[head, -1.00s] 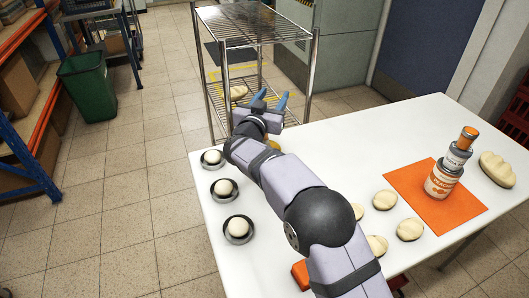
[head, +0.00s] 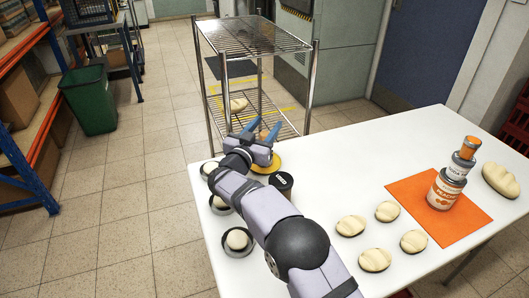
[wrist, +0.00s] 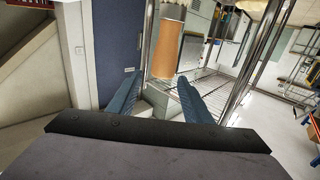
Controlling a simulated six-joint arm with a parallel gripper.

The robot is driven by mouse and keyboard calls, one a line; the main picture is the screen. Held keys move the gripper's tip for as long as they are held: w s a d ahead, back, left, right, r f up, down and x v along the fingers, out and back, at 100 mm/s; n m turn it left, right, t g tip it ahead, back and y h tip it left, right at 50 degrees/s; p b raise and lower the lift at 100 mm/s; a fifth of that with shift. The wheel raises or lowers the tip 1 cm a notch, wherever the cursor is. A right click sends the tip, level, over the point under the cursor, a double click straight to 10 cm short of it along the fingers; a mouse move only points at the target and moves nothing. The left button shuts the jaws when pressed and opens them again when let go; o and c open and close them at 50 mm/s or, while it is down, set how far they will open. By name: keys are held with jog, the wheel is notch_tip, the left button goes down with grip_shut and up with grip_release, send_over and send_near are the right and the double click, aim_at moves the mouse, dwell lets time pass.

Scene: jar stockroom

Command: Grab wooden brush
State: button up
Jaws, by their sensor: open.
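My gripper (head: 262,127) is open over the far left part of the table, with its blue fingers pointing away toward the wire rack. In the wrist view the two fingers of my gripper (wrist: 161,76) are apart with nothing between them. An upright tan-brown cylinder (wrist: 168,48) stands just beyond the fingertips there. It may be the handle of the wooden brush, but its lower end and any bristles cannot be made out. In the head view a small orange-brown patch (head: 264,135) shows between the fingers, and I cannot tell whether it is the same thing.
A yellow plate (head: 268,167) and a dark jar (head: 281,184) are beside my gripper. White balls in dark dishes (head: 237,239) line the left edge. Several pale rolls (head: 375,259) lie near an orange mat (head: 407,193) with stacked cans (head: 447,187). A wire rack (head: 310,95) stands behind.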

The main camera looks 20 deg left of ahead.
aim_at(263, 139)
notch_tip(263, 139, down, 3)
jog(key=shift+f, duration=0.1)
jog(key=shift+w+f, duration=0.1)
jog(key=shift+w, duration=1.45)
grip_shut()
